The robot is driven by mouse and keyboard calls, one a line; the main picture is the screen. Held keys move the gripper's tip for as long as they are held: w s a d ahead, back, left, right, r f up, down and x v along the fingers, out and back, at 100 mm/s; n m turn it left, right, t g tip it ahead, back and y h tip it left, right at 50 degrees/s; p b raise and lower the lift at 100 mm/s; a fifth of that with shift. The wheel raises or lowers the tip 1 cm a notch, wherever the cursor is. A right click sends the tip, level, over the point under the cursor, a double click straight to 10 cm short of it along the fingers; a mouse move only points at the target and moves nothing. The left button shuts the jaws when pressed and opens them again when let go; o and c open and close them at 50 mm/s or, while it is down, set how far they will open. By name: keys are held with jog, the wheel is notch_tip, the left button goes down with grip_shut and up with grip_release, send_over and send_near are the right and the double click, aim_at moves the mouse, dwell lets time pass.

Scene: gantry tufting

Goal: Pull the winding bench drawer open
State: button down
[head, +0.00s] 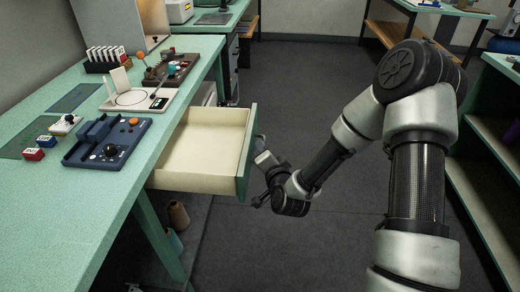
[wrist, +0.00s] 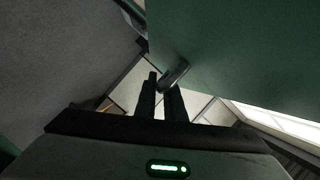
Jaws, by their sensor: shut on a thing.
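The winding bench drawer (head: 200,150) stands pulled out from under the green-topped bench (head: 95,200). Its pale inside is bare, and its green front (head: 246,155) faces right. My gripper (head: 262,158) is at the outer side of that front, partly hidden by it in the head view. In the wrist view, the two dark fingers of my gripper (wrist: 160,95) are shut on the metal drawer handle (wrist: 174,74), which sticks out from the green front panel (wrist: 240,50).
On the bench are a blue tray (head: 107,140), a white device (head: 137,98) and several small boxes. Spools (head: 178,215) stand beneath the drawer. Green shelving (head: 490,190) bounds the right side. Dark floor (head: 310,90) between is clear.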

jog(key=c, duration=2.1)
grip_release()
jog(key=shift+p+v, duration=6.75)
jog(key=shift+v, duration=2)
